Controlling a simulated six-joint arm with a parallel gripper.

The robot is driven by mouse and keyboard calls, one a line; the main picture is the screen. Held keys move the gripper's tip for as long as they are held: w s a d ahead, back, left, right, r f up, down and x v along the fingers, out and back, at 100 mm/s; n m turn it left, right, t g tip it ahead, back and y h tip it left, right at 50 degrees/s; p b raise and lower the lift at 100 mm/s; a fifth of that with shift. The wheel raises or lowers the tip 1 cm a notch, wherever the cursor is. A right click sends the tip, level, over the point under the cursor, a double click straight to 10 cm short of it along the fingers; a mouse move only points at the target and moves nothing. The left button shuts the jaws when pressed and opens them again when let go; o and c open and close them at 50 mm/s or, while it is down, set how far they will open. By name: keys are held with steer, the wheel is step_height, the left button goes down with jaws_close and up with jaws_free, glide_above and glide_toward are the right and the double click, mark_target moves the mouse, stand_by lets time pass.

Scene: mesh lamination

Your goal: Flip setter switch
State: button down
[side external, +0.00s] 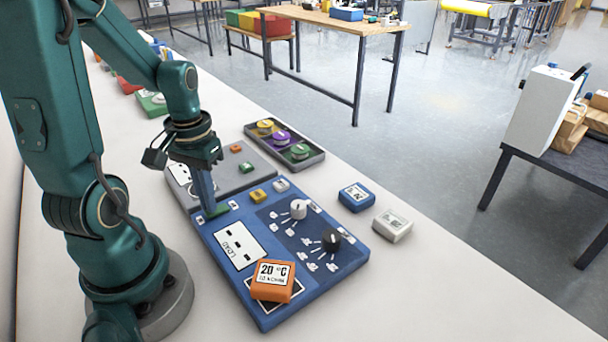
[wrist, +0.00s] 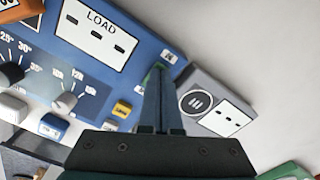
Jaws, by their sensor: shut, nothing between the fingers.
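The blue setter panel (side external: 305,272) lies on the white bench, with a LOAD label, a white knob (side external: 298,208) and a black knob (side external: 330,240). A small green piece (side external: 219,212), apparently the switch, sits at the panel's far-left corner between two small white labels. It also shows in the wrist view (wrist: 153,74), mostly hidden by the fingers. My gripper (side external: 208,207) is shut and empty, pointing down with its tips at the green piece. I cannot tell whether they touch it or which way it is tilted.
An orange 20 °C block (side external: 273,281) sits on the panel's near end. A grey panel (side external: 225,175) adjoins the far end. A tray of coloured discs (side external: 285,144) lies behind. Blue (side external: 356,197) and white (side external: 392,225) blocks lie to the right. The front-right bench is clear.

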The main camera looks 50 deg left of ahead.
steer(key=shift+f, duration=0.25)
steer(key=shift+r, duration=3.5)
steer(key=d+r+m+t, duration=0.4)
steer(key=d+m+t, duration=0.1)
steer(key=d, duration=0.7)
steer(key=shift+w+d+r+m+t, duration=0.2)
steer(key=shift+w+r+m+t, duration=0.1)
steer(key=shift+r+m, duration=0.15)
